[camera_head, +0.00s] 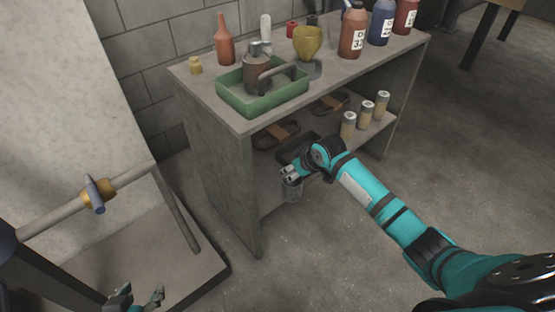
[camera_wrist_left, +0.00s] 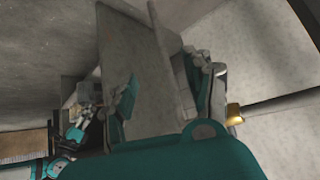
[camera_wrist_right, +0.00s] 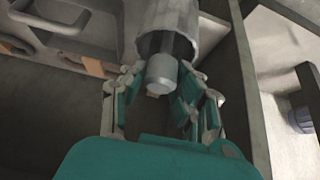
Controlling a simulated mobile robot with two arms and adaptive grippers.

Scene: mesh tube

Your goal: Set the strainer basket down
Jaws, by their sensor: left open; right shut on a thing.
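The strainer basket is a grey mesh tube (camera_head: 292,191) at the open side of the concrete bench, below the green tray. My right gripper (camera_head: 289,173) is shut on its top end. In the right wrist view the grey basket (camera_wrist_right: 175,18) extends beyond the fingers, and its narrow round end (camera_wrist_right: 160,75) sits between the fingertips (camera_wrist_right: 160,78). I cannot tell whether its far end touches anything. My left gripper (camera_head: 137,297) is open and empty at the bottom left, and its spread fingers also show in the left wrist view (camera_wrist_left: 165,85).
The bench's lower shelf (camera_head: 330,142) holds several pale capped cylinders (camera_head: 364,112) and dark items with tan bands (camera_head: 277,135). The top carries a green tray (camera_head: 236,101), a yellow cup (camera_head: 307,43) and bottles (camera_head: 351,35). A pipe with a valve (camera_head: 98,193) is at left. Floor in front is clear.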

